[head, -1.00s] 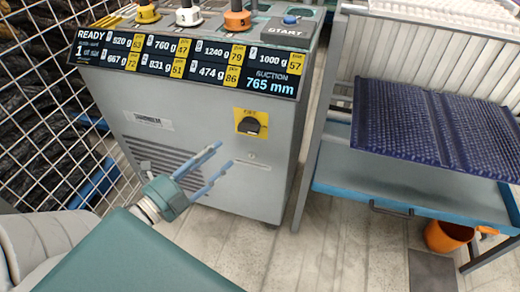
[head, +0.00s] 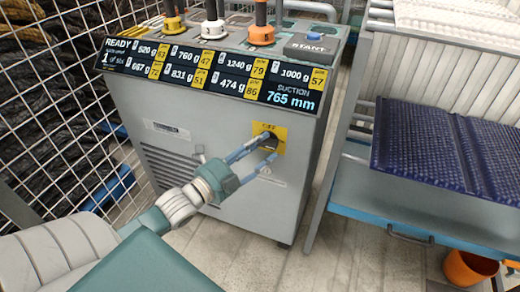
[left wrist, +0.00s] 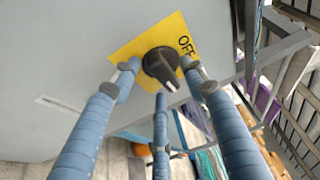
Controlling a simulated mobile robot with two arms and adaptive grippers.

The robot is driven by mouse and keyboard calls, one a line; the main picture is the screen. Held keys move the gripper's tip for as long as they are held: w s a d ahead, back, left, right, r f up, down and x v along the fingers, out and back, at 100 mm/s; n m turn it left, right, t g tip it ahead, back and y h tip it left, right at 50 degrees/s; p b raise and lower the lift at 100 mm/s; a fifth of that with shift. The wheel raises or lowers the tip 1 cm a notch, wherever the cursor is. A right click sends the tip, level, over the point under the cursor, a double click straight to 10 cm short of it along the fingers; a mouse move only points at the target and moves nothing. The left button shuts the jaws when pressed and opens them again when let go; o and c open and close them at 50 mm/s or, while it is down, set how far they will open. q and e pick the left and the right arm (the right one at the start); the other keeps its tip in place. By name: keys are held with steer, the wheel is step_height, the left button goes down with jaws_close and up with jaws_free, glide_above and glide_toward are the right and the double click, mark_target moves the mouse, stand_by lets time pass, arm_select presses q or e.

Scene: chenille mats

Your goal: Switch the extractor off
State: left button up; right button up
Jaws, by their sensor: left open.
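The extractor is a grey cabinet (head: 185,112) in the middle of the head view. Its display (head: 215,75) reads READY and SUCTION 765 mm. A black rotary knob (head: 271,143) sits on a yellow plate (head: 281,133) on its front. In the left wrist view, the knob (left wrist: 160,64) and its plate (left wrist: 127,52) show close up, with the word OFF at the plate's right. My left gripper (head: 266,150) is open, its blue fingers spread around the knob. In the wrist view, the fingertips (left wrist: 160,75) flank it; contact is unclear. My right gripper is out of view.
Colored valves and a START button (head: 308,42) are on the cabinet's top. A wire mesh fence (head: 62,110) stands at left. At right is a blue-edged rack with a dark blue mat (head: 440,150). An orange bucket (head: 468,268) is on the floor.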

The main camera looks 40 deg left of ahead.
arm_select(q)
jaws_close()
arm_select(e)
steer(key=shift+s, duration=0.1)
arm_select(q)
steer(key=shift+w+d+f+n+t+y+p, duration=0.2)
steer(key=shift+n+t+y+p, duration=0.85)
steer(key=shift+n, duration=2.7)
steer(key=shift+s+d+r+n+t+y+p, duration=0.1)
steer(key=shift+d+n+t+y+p, duration=0.4)
steer(key=shift+n+y, duration=2.25)
steer(key=shift+w+d+f+n+t+y+p, duration=0.15)
steer(key=shift+n+t+y+p, duration=0.55)
steer(key=shift+n, duration=4.1)
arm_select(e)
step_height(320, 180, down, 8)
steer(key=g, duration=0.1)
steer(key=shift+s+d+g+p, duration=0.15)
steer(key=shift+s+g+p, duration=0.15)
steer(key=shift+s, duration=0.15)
arm_select(q)
steer(key=shift+s+g+h, duration=0.1)
steer(key=shift+g+h, duration=0.15)
steer(key=shift+h, duration=0.15)
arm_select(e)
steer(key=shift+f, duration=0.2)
